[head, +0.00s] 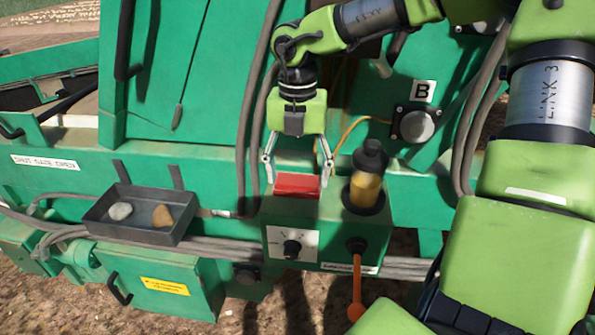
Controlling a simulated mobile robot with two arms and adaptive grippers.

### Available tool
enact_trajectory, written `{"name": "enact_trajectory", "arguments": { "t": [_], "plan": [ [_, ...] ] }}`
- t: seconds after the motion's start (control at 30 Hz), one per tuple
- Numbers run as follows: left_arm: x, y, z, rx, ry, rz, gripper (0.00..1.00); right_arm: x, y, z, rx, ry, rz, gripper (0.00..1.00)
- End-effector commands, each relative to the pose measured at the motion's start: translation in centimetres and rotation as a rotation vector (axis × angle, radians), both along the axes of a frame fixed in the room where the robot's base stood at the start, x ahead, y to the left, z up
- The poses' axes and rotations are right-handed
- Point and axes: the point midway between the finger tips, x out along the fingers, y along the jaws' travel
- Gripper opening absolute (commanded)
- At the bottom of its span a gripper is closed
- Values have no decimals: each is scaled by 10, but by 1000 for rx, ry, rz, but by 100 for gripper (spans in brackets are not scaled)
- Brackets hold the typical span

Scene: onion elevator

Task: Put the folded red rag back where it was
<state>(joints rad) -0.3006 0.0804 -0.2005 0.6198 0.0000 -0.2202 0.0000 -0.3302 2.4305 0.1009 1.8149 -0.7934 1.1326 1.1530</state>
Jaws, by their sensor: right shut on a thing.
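The folded red rag (297,186) is a small red block shape between the fingers of my right gripper (297,167). The gripper points down and is shut on the rag. The rag is at the top of a green control box (270,214), left of a dark bottle with yellowish contents (365,185). I cannot tell whether the rag touches the box top or is just above it. My left gripper is not in view.
A dark tray (140,228) with two stones hangs at the left. The control box has a dial (291,249) and an orange-handled lever (356,285). A round knob (417,126) sits below a "B" label. Cables run along the green machine.

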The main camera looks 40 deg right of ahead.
Motion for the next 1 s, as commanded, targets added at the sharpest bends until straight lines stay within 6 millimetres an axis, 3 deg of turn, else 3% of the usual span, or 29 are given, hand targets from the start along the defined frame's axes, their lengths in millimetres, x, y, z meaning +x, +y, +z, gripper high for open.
{"name": "enact_trajectory", "arguments": {
  "t": [0.13,0.37,0.4,0.43,0.47,0.83,1.0],
  "plan": [
    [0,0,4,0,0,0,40,0,0,-11,1,-1,-1,48],
    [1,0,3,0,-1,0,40,0,0,-12,0,-2,-1,48],
    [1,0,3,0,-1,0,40,0,0,-12,0,-2,-1,72],
    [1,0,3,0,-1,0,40,0,0,-12,0,-2,-1,80],
    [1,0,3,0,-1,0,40,0,0,-12,1,-2,-1,81],
    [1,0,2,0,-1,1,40,1,0,-9,0,-4,-2,81],
    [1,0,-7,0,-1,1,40,2,0,12,-1,-8,-2,81]
  ]
}}
